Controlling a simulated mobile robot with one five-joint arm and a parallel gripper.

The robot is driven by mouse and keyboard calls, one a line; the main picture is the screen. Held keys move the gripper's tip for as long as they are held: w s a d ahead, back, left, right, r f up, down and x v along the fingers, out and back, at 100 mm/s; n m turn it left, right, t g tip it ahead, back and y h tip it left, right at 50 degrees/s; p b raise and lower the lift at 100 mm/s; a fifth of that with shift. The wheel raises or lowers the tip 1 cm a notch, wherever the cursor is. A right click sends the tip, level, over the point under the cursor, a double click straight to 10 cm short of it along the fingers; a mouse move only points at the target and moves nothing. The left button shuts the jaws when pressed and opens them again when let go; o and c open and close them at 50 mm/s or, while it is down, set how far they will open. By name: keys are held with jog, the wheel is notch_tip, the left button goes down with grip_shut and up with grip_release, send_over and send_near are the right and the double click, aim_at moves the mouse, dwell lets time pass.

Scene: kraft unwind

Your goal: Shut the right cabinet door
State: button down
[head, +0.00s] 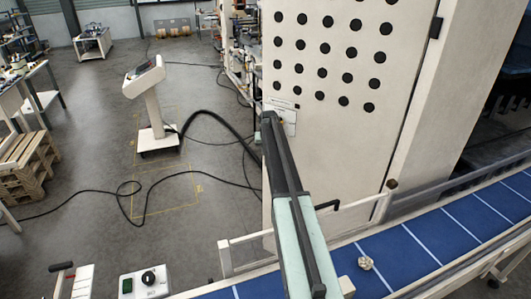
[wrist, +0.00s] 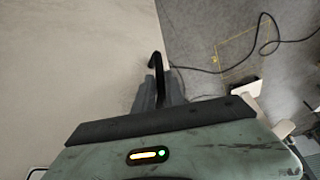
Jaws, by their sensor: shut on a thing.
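The cabinet door (head: 345,130) is a tall off-white panel with rows of round black holes, hinged on its right side at a black hinge (head: 436,27). Its pale face also fills the left of the wrist view (wrist: 70,60). I cannot tell how far it stands open. The handle is hidden behind my arm in the head view.
A blue conveyor (head: 440,235) with pale rails runs along the lower right, with a small crumpled item (head: 365,263) on it. A pedestal console (head: 150,95) and cables stand on the floor at left.

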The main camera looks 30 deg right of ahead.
jog(key=shift+s, duration=0.2)
jog(key=c, duration=1.5)
grip_release()
jog(key=shift+a, duration=0.15)
jog(key=shift+o, duration=0.5)
jog(key=shift+a+r, duration=0.15)
jog(key=p+v, duration=0.7)
jog(key=shift+r, duration=0.35)
